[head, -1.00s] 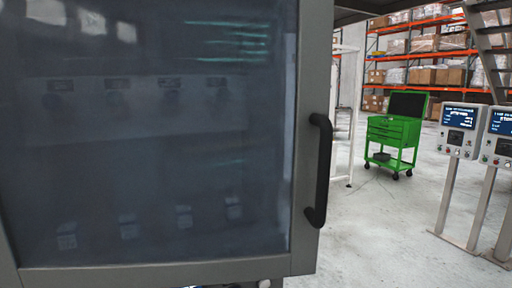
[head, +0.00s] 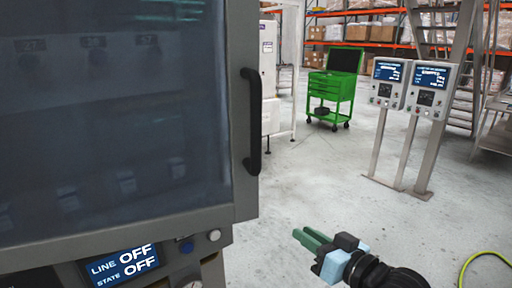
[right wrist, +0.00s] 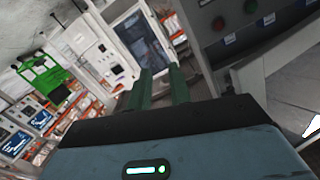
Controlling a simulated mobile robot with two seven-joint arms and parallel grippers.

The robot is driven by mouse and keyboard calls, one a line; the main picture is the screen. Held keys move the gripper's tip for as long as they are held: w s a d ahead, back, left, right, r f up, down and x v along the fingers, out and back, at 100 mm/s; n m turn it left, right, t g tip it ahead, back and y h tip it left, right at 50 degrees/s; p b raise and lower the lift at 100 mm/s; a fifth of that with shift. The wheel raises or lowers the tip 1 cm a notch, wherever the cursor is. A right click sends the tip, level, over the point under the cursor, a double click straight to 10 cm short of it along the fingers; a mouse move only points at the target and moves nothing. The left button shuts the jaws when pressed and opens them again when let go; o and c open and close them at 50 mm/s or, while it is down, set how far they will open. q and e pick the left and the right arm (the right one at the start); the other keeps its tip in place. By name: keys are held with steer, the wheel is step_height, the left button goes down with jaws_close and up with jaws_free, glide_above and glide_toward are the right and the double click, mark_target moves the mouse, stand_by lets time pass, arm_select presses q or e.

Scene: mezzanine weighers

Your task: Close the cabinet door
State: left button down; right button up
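The cabinet door (head: 238,120) fills the left of the head view, with a dark glass pane (head: 110,110) in a grey frame. Its black upright bar handle (head: 252,122) is on the right edge. I cannot tell whether the door is fully shut or ajar. My right gripper (head: 300,237) is low, to the right of and below the handle, apart from the door. In the right wrist view its green fingers (right wrist: 162,74) stand apart with nothing between them. My left gripper is not in view.
Below the door is a panel with a screen (head: 123,266) reading LINE OFF, STATE OFF. A green tool cart (head: 331,90) and two display posts (head: 410,130) stand farther back. A yellow cable (head: 478,256) lies at lower right. Grey floor (head: 320,180) right of the door is clear.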

steer(key=s+a+r+n+g+y, duration=0.1)
steer(key=s+a+r+n+y, duration=0.1)
steer(key=r, duration=0.8)
steer(key=s+a+r+n+y, duration=0.1)
steer(key=r+n+y, duration=0.1)
steer(key=r, duration=0.7)
steer(key=n+g, duration=0.2)
steer(key=n, duration=0.1)
glide_toward(261, 102)
steer(key=x, duration=0.3)
steer(key=shift+y, duration=0.4)
steer(key=shift+p+x, duration=0.5)
steer(key=shift+x, duration=3.45)
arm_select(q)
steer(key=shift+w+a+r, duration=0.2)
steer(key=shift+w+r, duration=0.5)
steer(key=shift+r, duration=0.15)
arm_select(e)
steer(key=shift+f, duration=0.15)
jaws_close()
